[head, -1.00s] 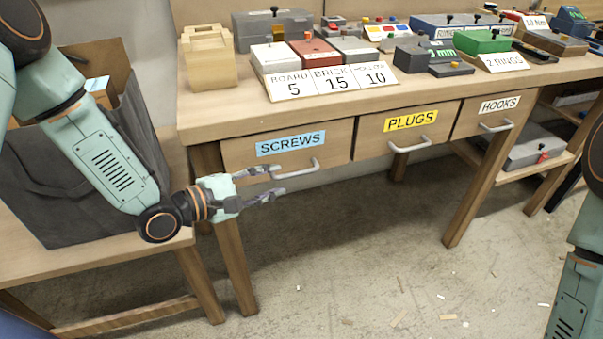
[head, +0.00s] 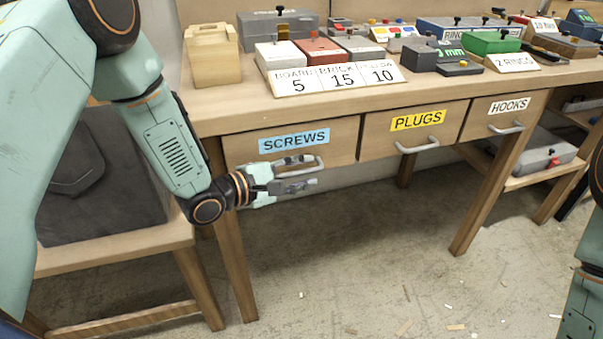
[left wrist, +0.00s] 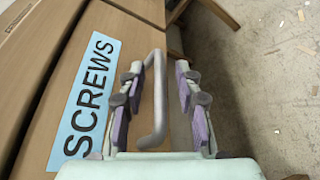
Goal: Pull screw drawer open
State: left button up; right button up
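The screw drawer (head: 344,137), with a blue SCREWS label (head: 294,140), is at the left of the workbench, and its front looks level with the neighbouring drawer. Its grey bar handle (head: 321,163) sticks out below the label. My left gripper (head: 312,173) is at this handle, its fingers pointing right. In the left wrist view, the handle (left wrist: 159,95) runs between the two spread fingers of my left gripper (left wrist: 159,72). A gap shows on both sides of the bar, wider on the right. My right gripper is out of view.
The plugs drawer (head: 372,142) and hooks drawer (head: 530,105) are to the right. Boxes and number cards (head: 338,77) stand on the bench top (head: 225,115). A dark grey bin (head: 140,205) sits on a low table at left. The floor (head: 370,240) before the drawers is mostly clear.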

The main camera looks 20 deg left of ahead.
pick_arm(q)
grip_shut()
dwell(0.7)
